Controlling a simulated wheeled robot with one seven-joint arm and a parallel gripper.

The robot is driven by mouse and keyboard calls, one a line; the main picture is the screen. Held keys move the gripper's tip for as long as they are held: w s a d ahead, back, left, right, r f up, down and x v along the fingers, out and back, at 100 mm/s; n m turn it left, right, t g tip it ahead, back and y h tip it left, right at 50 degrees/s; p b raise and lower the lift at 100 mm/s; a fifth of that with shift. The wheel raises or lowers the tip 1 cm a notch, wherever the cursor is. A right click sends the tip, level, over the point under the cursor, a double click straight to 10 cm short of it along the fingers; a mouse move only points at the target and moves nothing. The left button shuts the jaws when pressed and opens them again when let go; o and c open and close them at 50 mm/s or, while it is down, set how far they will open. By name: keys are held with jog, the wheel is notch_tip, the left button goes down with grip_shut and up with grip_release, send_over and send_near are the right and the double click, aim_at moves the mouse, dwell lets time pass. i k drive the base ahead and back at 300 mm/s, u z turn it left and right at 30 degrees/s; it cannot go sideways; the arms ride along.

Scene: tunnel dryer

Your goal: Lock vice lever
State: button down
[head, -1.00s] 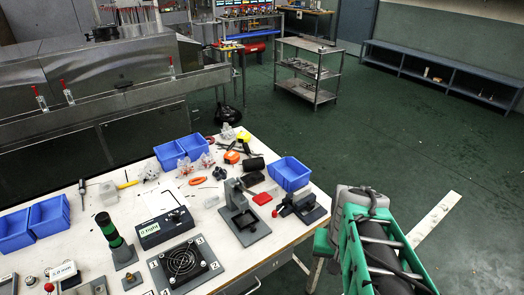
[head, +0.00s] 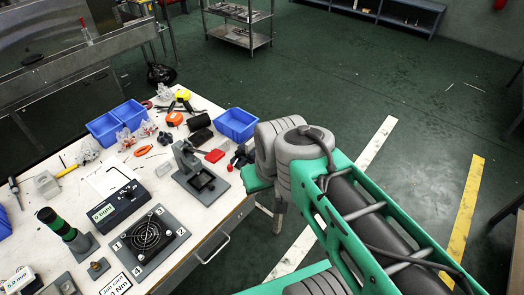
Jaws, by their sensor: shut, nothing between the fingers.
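The workbench (head: 200,216) also carries blue bins (head: 236,124), a fan on a plate (head: 150,237), a black box marked "light" (head: 118,204) and a green-topped post (head: 62,229). A shelf cart (head: 238,22) stands behind. The green floor right of the bench is open.

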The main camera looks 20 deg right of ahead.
aim_at(238, 157)
jog(key=z, duration=0.2)
jog(key=i, duration=0.1)
jog(key=u, duration=0.2)
jog(key=k, duration=1.3)
jog(key=u, duration=0.05)
jog(key=i, duration=0.55)
jog(key=u, duration=0.85)
jog(key=i, duration=0.8)
jog(key=u, duration=0.05)
